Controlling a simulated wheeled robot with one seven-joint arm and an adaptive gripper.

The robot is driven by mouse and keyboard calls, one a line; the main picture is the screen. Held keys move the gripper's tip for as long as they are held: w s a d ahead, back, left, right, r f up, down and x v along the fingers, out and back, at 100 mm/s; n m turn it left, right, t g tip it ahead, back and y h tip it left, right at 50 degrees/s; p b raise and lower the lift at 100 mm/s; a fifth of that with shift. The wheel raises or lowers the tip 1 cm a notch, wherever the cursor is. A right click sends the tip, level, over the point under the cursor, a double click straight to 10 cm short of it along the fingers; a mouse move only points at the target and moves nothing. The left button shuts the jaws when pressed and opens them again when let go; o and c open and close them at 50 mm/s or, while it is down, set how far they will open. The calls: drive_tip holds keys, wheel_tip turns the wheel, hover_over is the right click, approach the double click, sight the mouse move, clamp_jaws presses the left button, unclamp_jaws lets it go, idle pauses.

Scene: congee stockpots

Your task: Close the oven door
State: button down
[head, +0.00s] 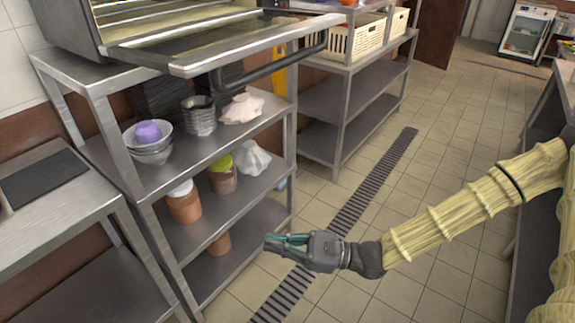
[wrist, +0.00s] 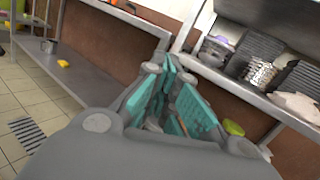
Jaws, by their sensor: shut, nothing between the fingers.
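The oven (head: 75,22) stands on the top of a metal shelf rack at the upper left of the head view, partly cut off by the frame edge. Its door (head: 215,50) is folded down open, lying about level and jutting out past the rack. A dark bar handle (head: 275,68) runs along the door's outer edge. My gripper (head: 270,241) is below and in front of the door, apart from it, beside the lower shelves. Its teal-padded fingers (wrist: 172,105) are shut and empty in the wrist view. The oven is not clearly visible in the wrist view.
The rack's shelves (head: 215,152) hold bowls (head: 150,150), jars (head: 184,205) and white crumpled items (head: 242,108). A second rack (head: 340,100) with cream crates (head: 360,38) stands behind. The tiled floor with a drain grate (head: 375,180) is clear. A counter edge is at the right.

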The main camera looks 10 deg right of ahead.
drive_tip(key=w+d+r+m+t+h+p, duration=0.1)
drive_tip(key=w+d+r+m+t+p, duration=0.25)
drive_tip(key=w+d+r+t, duration=0.45)
drive_tip(key=w+d+r+m+t+h+p, duration=0.1)
drive_tip(key=w+d+r+m+t+p, duration=0.25)
drive_tip(key=r, duration=0.85)
drive_tip(key=w+a+r+p, duration=0.2)
drive_tip(key=w+a+r, duration=0.4)
drive_tip(key=r, duration=0.3)
drive_tip(key=shift+m, duration=0.4)
drive_tip(key=shift+w+a+r+t+p, duration=0.1)
drive_tip(key=shift+r+t+p, duration=0.05)
drive_tip(key=shift+t+p, duration=0.15)
